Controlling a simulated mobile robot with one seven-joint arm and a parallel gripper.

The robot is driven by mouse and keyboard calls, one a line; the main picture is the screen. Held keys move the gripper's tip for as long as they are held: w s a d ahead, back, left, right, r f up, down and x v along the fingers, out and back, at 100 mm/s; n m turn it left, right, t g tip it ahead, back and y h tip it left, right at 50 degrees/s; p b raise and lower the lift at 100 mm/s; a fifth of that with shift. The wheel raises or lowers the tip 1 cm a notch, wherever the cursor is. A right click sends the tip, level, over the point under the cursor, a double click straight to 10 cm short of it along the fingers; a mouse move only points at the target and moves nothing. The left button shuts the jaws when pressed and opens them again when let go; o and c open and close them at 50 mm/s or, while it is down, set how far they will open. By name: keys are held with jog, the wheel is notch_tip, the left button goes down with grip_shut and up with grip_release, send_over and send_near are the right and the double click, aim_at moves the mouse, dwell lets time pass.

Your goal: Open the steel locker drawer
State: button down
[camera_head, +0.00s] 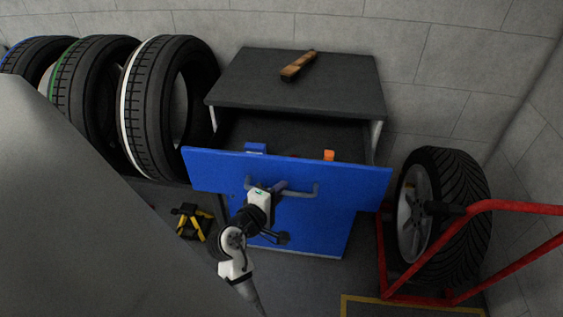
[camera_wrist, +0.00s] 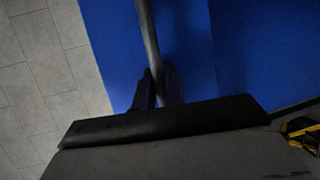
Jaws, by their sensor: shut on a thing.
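The steel locker (camera_head: 300,83) is a dark cabinet against the wall with a blue front. Its top drawer (camera_head: 355,185) is pulled well out, and its inside shows behind the blue panel. The grey bar handle (camera_head: 300,190) runs across the drawer front. My gripper (camera_head: 262,190) is at the left part of the handle. In the wrist view, my gripper (camera_wrist: 157,92) is shut on the handle bar (camera_wrist: 148,38), with the blue drawer front (camera_wrist: 110,45) behind it. The fingertips are partly dark and hard to make out.
A blue thing (camera_head: 255,148) and an orange thing (camera_head: 328,155) show in the drawer. A brown tool (camera_head: 298,66) lies on the locker top. Tyres (camera_head: 160,105) stand left. A red trolley (camera_head: 470,215) with a wheel (camera_head: 455,210) stands close on the right. A yellow-black object (camera_head: 190,222) is on the floor.

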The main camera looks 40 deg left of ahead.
jog(key=shift+s+d, duration=0.5)
jog(key=shift+s, duration=0.3)
jog(key=shift+s+d, duration=0.45)
jog(key=shift+s, duration=0.3)
jog(key=c, duration=1.5)
grip_release()
jog(key=shift+o, duration=0.2)
jog(key=b+v, duration=0.1)
jog(key=v, duration=1.3)
jog(key=shift+w+a, duration=0.1)
